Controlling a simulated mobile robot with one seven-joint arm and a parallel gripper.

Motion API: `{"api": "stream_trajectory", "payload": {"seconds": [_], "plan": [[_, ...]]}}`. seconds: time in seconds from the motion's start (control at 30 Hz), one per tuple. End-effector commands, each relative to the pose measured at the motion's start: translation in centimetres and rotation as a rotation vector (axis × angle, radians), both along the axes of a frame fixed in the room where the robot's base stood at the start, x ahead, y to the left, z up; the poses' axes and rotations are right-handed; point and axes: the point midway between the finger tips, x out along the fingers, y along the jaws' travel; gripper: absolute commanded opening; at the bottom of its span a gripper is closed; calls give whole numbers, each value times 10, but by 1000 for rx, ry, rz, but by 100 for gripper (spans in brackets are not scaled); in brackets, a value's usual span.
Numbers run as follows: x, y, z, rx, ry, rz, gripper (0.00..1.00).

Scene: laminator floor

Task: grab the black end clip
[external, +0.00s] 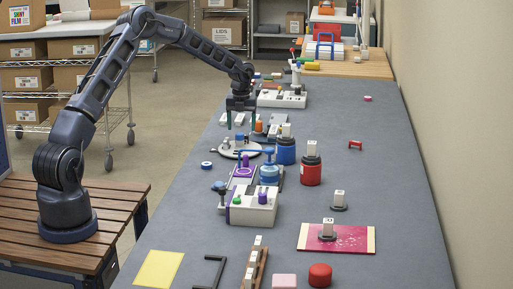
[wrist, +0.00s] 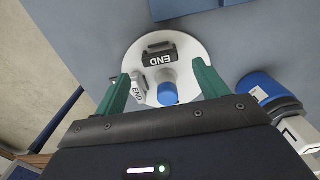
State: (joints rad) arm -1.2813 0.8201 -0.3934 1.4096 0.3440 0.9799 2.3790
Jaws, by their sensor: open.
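The black end clip (wrist: 158,47) sits on a round white plate (wrist: 192,50) in the wrist view, near the plate's far side. It bears a white label reading END. On the same plate are a light clip (wrist: 138,88), also labelled END, and a blue cylinder (wrist: 167,93). My gripper (wrist: 162,72) is open and empty, its green fingers spread over the plate. The black clip lies just beyond the fingertips, apart from them. In the external view my gripper (external: 241,129) hangs above the plate (external: 232,153); there the clips are too small to tell apart.
A blue container (wrist: 262,88) stands close to my right finger in the wrist view. The external view shows a blue container (external: 286,152) and a red one (external: 311,171) right of the plate, and a white device (external: 252,207) in front.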

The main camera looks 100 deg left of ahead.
Motion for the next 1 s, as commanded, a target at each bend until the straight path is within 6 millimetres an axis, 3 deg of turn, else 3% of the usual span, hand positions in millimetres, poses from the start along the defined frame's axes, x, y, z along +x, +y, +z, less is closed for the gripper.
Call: {"api": "stream_trajectory", "payload": {"seconds": [0.3, 0.57, 0.67, 0.83, 1.0], "plan": [[1, 4, -40, 0, 1, -1, 73], [1, 4, -46, 1, 0, 0, 73], [1, 4, -46, 1, 0, 0, 59], [1, 4, -46, 1, 0, 0, 26], [1, 4, -45, 1, 0, 0, 25]]}}
